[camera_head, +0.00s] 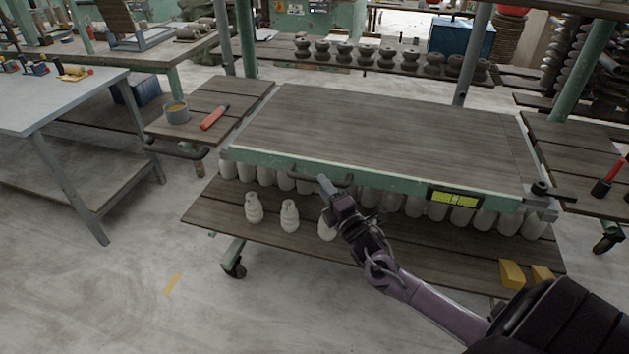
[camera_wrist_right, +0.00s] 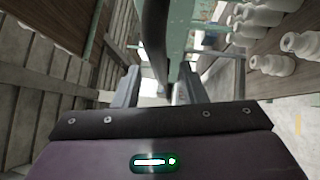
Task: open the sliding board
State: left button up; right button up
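The sliding board looks to be the wide wooden top (camera_head: 390,125) in a green frame (camera_head: 398,184) on a wheeled cart. A dark bar handle (camera_head: 300,173) is on the frame's front edge, left of centre. My right gripper (camera_head: 323,182) is at this handle, reaching in from the lower right. In the right wrist view the handle (camera_wrist_right: 156,35) runs between the two fingers (camera_wrist_right: 157,88), which stand apart with gaps beside it. My right gripper is open around the handle. My left gripper is not in view.
White bottle-like pieces (camera_head: 290,216) stand on the shelf (camera_head: 215,204) below the board. A side board (camera_head: 245,92) on the left holds a cup (camera_head: 177,111) and a red-handled tool (camera_head: 214,117). Yellow blocks (camera_head: 511,273) lie at the shelf's right. The floor in front is clear.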

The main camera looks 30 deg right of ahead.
jog(key=shift+w+r, duration=0.2)
jog(key=shift+w, duration=1.55)
grip_shut()
